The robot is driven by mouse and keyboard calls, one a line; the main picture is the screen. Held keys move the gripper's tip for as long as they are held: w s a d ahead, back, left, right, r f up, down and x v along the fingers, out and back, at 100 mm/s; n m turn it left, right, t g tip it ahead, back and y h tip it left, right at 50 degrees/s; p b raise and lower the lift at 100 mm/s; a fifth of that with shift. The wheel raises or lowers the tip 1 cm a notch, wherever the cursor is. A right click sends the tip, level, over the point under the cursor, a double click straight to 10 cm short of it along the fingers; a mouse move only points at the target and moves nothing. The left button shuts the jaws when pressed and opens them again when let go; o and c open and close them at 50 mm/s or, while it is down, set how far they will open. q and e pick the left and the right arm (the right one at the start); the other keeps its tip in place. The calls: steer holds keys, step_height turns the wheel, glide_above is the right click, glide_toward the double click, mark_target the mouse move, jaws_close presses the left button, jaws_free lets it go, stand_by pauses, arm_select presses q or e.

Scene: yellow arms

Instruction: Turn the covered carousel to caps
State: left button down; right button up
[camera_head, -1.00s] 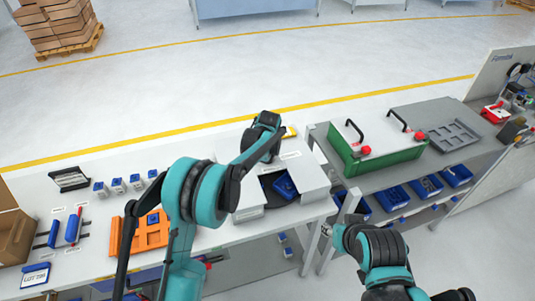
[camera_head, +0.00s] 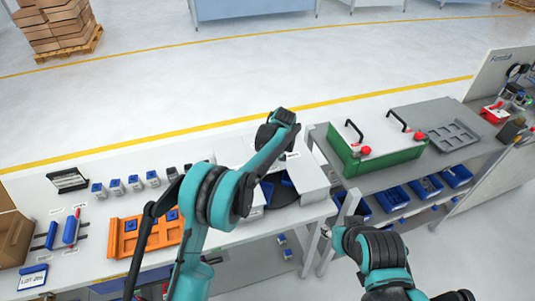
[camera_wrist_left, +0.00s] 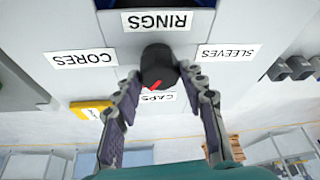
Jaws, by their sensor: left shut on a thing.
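The covered carousel (camera_head: 310,175) is a light grey box on the bench, with an opening that shows a dark turntable (camera_head: 284,193) and part of a blue bin (camera_head: 267,190). In the left wrist view its top carries a black knob (camera_wrist_left: 157,62) with a red pointer, ringed by the labels RINGS, CORES, SLEEVES and CAPS (camera_wrist_left: 160,97). The pointer slants toward the lower left, near the CAPS label on its CORES side. My left gripper (camera_wrist_left: 163,76) is shut on the knob, one finger on each side. My left arm hides part of the carousel in the head view.
An orange tray (camera_head: 122,247) and several small blue-capped parts (camera_head: 134,182) lie left of the carousel. A green case with black handles (camera_head: 385,157) stands on the right bench. Several blue bins (camera_head: 425,186) sit below it.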

arm_select(q)
steer(key=shift+d+n+g+y, duration=0.1)
steer(key=shift+n+g+y, duration=0.3)
steer(key=shift+n, duration=1)
steer(key=shift+w+n+g+y, duration=0.1)
steer(key=shift+n+g+y, duration=0.25)
steer(key=shift+n, duration=1.45)
steer(key=c, duration=0.9)
jaws_free()
steer(key=shift+r, duration=0.1)
steer(key=v, duration=1.1)
steer(key=shift+w+d+r, duration=0.1)
steer(key=shift+d+r, duration=0.25)
